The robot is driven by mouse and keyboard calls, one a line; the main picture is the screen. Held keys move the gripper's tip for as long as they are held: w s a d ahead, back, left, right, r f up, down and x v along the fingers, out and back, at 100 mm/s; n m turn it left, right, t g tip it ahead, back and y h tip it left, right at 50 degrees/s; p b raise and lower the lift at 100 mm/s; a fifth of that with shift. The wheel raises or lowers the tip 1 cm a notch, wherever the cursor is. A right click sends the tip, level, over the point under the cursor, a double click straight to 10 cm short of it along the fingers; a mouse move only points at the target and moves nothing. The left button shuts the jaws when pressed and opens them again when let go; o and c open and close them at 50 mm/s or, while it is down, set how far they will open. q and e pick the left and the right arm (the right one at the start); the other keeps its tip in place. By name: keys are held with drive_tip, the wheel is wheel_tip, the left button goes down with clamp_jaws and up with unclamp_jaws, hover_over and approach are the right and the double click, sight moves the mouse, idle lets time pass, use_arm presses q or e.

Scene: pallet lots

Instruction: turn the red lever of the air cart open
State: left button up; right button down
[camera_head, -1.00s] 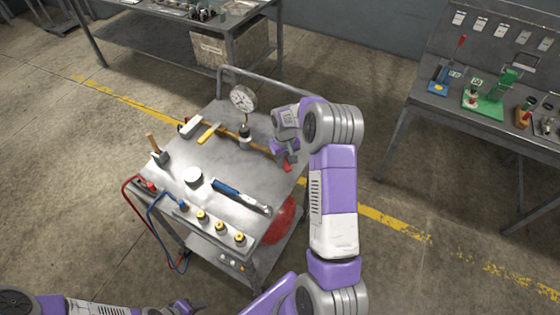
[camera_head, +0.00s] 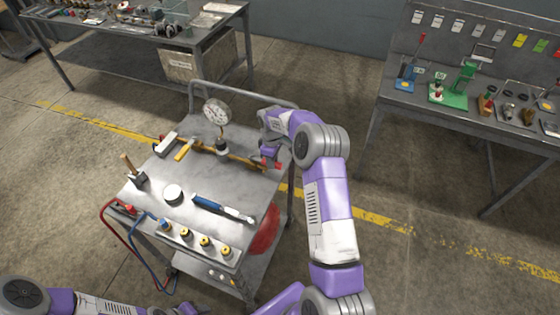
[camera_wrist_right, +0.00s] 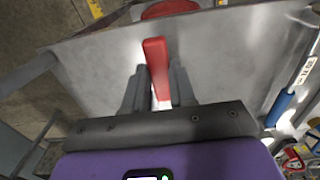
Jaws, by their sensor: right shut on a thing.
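The air cart (camera_head: 150,205) stands in front of me with a grey metal top. A round gauge (camera_head: 217,112) stands on a brass pipe (camera_head: 240,157) along its far side. The red lever (camera_wrist_right: 155,58) is at the pipe's right end; a bit of red shows beside my gripper in the head view. My right gripper (camera_head: 270,153) is at that end, and in the wrist view its fingers (camera_wrist_right: 158,92) are shut on the lever, one on each side. My left gripper (camera_head: 186,310) is at the bottom edge, mostly cut off, away from the cart top.
On the cart top lie a blue-handled wrench (camera_head: 222,208), a white disc (camera_head: 173,194), a wooden-handled tool (camera_head: 133,172) and a row of yellow-capped fittings (camera_head: 205,241). Red and blue hoses hang at the left. A workbench (camera_head: 480,115) stands right; floor between is clear.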

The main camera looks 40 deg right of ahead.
drive_tip(key=shift+w+r, duration=0.1)
idle(0.3)
drive_tip(key=c, duration=0.9)
unclamp_jaws()
wheel_tip(320, 180, up, 8)
drive_tip(key=shift+f+p, duration=0.25)
drive_tip(key=shift+p, duration=0.1)
